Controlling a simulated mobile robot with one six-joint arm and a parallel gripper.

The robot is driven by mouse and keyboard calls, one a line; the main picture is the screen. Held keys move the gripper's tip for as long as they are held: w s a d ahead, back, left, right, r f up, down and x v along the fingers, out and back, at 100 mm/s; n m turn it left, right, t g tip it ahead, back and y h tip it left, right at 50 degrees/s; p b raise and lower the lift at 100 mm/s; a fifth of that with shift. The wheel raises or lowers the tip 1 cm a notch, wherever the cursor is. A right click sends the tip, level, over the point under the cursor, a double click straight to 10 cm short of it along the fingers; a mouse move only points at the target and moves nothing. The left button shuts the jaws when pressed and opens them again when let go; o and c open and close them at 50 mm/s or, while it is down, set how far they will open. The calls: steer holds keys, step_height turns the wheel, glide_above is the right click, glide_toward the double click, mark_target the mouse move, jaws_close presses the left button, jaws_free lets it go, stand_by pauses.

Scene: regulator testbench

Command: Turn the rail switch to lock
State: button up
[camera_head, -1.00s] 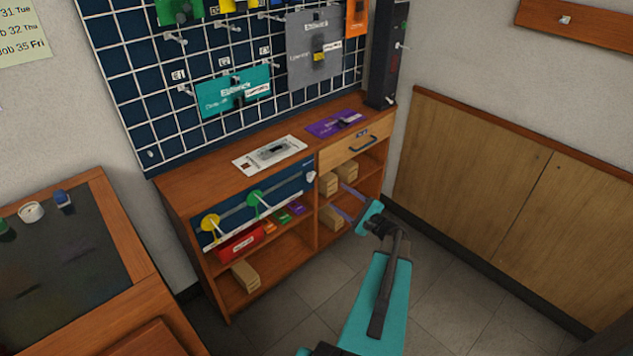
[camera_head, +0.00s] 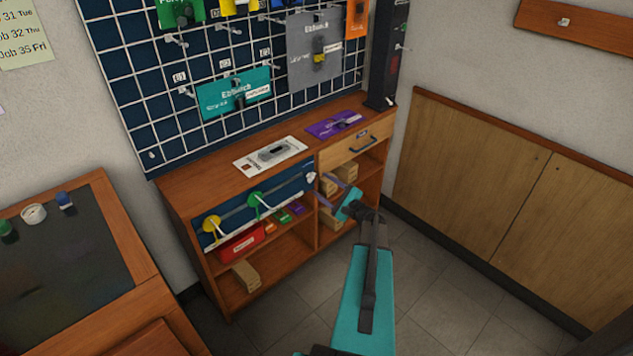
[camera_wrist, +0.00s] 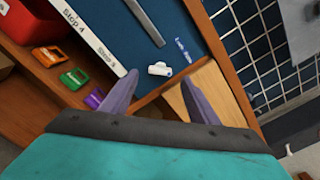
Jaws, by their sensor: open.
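The rail switch (camera_head: 310,177) is a small white knob at the right end of the dark blue panel (camera_head: 292,186) on the front of the wooden bench. In the wrist view the switch (camera_wrist: 159,69) sits near a small label that seems to begin with "Lock". My gripper (camera_head: 319,188) is open just in front of the switch. In the wrist view its two purple fingers (camera_wrist: 159,79) are spread, with the switch between and slightly beyond the tips. I see no clear contact. Which position the switch is in cannot be told.
A grey rail bar (camera_wrist: 147,22) and a white strip (camera_wrist: 93,38) run along the panel. Yellow (camera_head: 212,225) and green (camera_head: 255,199) round pieces are on it. A drawer (camera_head: 357,144) and wooden boxes are at the right.

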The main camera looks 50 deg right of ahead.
mark_target(313, 179)
steer(key=shift+w+d, duration=0.15)
steer(key=shift+w, duration=2)
steer(key=c, duration=1.1)
steer(key=shift+o, duration=0.2)
